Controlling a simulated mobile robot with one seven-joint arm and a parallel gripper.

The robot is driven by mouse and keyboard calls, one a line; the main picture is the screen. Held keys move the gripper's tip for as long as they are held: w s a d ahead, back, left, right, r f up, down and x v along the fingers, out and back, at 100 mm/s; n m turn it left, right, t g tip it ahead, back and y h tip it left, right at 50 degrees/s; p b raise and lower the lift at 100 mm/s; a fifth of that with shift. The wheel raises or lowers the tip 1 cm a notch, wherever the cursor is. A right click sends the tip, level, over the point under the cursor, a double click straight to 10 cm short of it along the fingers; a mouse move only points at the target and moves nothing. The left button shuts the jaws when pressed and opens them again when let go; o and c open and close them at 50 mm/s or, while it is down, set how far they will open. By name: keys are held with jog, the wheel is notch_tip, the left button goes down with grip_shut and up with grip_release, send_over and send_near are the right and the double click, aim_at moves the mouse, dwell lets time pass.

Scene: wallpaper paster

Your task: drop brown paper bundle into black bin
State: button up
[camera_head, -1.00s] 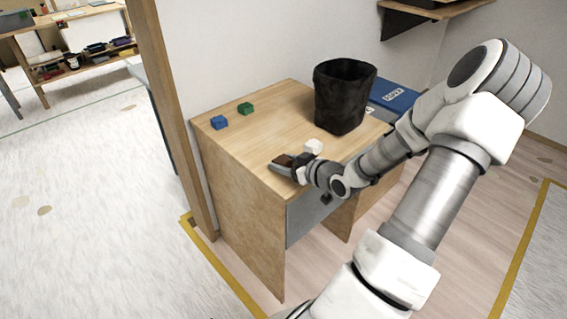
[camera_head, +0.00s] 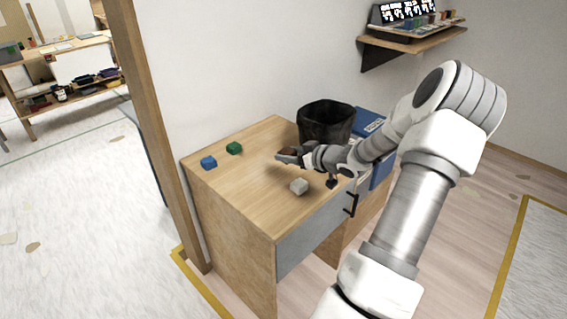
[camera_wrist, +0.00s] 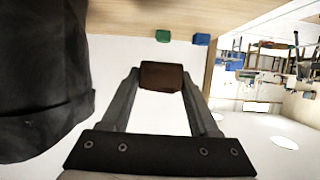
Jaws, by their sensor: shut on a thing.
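The black bin (camera_head: 326,122) stands upright on the wooden desk, toward its back right. In the wrist view the bin (camera_wrist: 40,85) fills the left side, close beside my gripper. My gripper (camera_head: 284,154) is above the desk top, in front and to the left of the bin. In the wrist view my gripper (camera_wrist: 161,78) is shut on the brown paper bundle (camera_wrist: 161,76), which sits between the fingertips. The bundle (camera_head: 290,150) is small and partly hidden by my gripper in the head view. The bin's inside bottom is hidden.
A white block (camera_head: 299,187) lies near the desk's front edge. A blue block (camera_head: 208,162) and a green block (camera_head: 234,148) lie at the desk's left. A wooden post (camera_head: 150,120) stands left of the desk (camera_head: 235,190).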

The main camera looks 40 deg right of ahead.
jog(key=shift+w+d+r, duration=0.1)
jog(key=shift+d+r, duration=0.1)
jog(key=shift+d, duration=0.15)
